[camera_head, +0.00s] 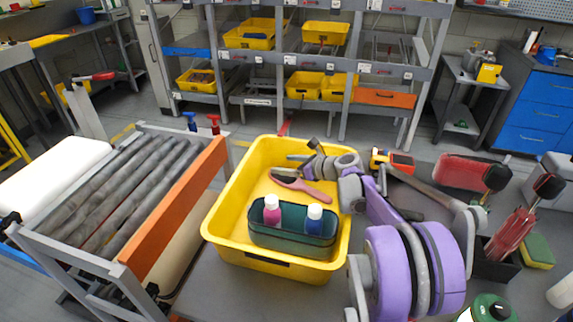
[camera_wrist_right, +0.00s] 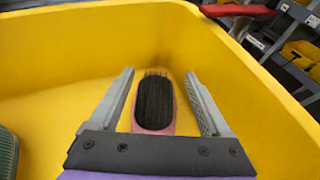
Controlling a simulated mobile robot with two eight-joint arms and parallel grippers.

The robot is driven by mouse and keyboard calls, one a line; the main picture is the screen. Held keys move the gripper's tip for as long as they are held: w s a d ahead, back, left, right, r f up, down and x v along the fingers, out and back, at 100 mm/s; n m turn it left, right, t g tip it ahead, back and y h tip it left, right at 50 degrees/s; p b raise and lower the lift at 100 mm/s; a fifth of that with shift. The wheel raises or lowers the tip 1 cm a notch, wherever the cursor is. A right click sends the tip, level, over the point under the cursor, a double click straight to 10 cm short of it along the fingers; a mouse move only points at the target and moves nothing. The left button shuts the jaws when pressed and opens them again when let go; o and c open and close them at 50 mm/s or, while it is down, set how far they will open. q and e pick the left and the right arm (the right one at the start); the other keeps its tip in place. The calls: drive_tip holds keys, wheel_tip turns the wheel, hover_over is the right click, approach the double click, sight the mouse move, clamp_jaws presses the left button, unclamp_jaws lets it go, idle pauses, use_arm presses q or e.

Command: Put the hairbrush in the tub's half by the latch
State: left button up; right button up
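The yellow tub (camera_head: 228,207) stands on the grey surface. A pink hairbrush (camera_head: 314,192) lies in its far half, handle toward the lower right. In the right wrist view the hairbrush (camera_wrist_right: 155,100) shows dark bristles facing up; its handle is hidden behind the gripper. My right gripper (camera_head: 293,164) reaches into the tub from the right, over the brush. In its wrist view the gripper (camera_wrist_right: 158,88) is open, a finger either side of the brush head with gaps between. A dark patch (camera_head: 268,264) marks the tub's near wall; I cannot tell if it is the latch. My left gripper is out of view.
A green caddy (camera_head: 290,240) with a pink bottle (camera_head: 271,212) and a blue bottle (camera_head: 314,222) fills much of the tub's near half. A roller conveyor (camera_head: 135,190) is at left. Tools and a yellow-green sponge (camera_head: 537,250) lie at right.

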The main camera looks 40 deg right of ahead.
drive_tip(key=shift+a+f, duration=0.3)
drive_tip(key=shift+f, duration=0.05)
drive_tip(key=shift+r, duration=0.25)
drive_tip(key=v, duration=0.5)
drive_tip(key=p+v, duration=0.1)
drive_tip(key=v, duration=0.1)
drive_tip(key=shift+s+d+r, duration=0.2)
drive_tip(key=shift+d+r, duration=0.15)
drive_tip(key=shift+r, duration=0.05)
